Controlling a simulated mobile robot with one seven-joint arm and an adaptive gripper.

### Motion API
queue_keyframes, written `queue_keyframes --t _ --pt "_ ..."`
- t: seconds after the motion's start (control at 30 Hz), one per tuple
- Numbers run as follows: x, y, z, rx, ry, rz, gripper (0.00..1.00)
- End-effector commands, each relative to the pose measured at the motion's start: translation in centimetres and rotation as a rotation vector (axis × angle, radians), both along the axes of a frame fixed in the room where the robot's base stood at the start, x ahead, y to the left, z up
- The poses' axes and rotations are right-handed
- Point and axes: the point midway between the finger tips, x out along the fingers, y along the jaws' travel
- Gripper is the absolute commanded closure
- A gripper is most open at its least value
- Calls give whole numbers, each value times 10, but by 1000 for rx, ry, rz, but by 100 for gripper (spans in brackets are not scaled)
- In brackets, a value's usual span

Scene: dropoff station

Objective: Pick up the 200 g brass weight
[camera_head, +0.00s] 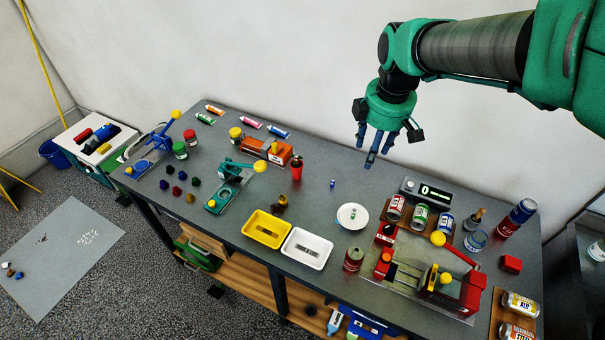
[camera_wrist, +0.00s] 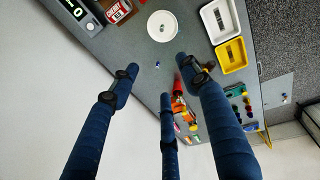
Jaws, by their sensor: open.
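Small brass-brown pieces (camera_head: 280,204) stand close together on the grey table, just behind the yellow tray, in the head view. They look like weights, but no marking is readable, so I cannot tell which is 200 g. In the wrist view a brownish piece (camera_wrist: 208,66) shows beside the right finger, partly hidden by it. My gripper (camera_head: 380,145) is open and empty, fingers spread and pointing down, high above the back of the table. It is to the right of the brass pieces and apart from them. Its fingers also frame the wrist view (camera_wrist: 160,82).
The yellow tray (camera_head: 267,229), white tray (camera_head: 307,249) and white dish (camera_head: 352,217) stand near the brass pieces. A small blue item (camera_head: 333,183) stands behind the dish. A red cup (camera_head: 297,172) is behind the brass pieces. A display reading 0 (camera_head: 426,192) and cans stand right.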

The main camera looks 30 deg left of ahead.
Motion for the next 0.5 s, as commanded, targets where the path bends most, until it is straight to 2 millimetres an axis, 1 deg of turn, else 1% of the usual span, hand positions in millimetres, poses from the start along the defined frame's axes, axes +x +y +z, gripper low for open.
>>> queue_keyframes --t 0.03,0.13,0.27,0.3,0.47,0.5 --pt "3 21 -14 -15 10 67 54" --pt "7 58 -36 -40 23 202 54" --pt "8 105 -70 -71 39 378 54" --pt "7 120 -80 -80 44 433 54" --pt "-1 177 -125 -113 64 647 54" --pt "-4 190 -137 -121 71 696 54"
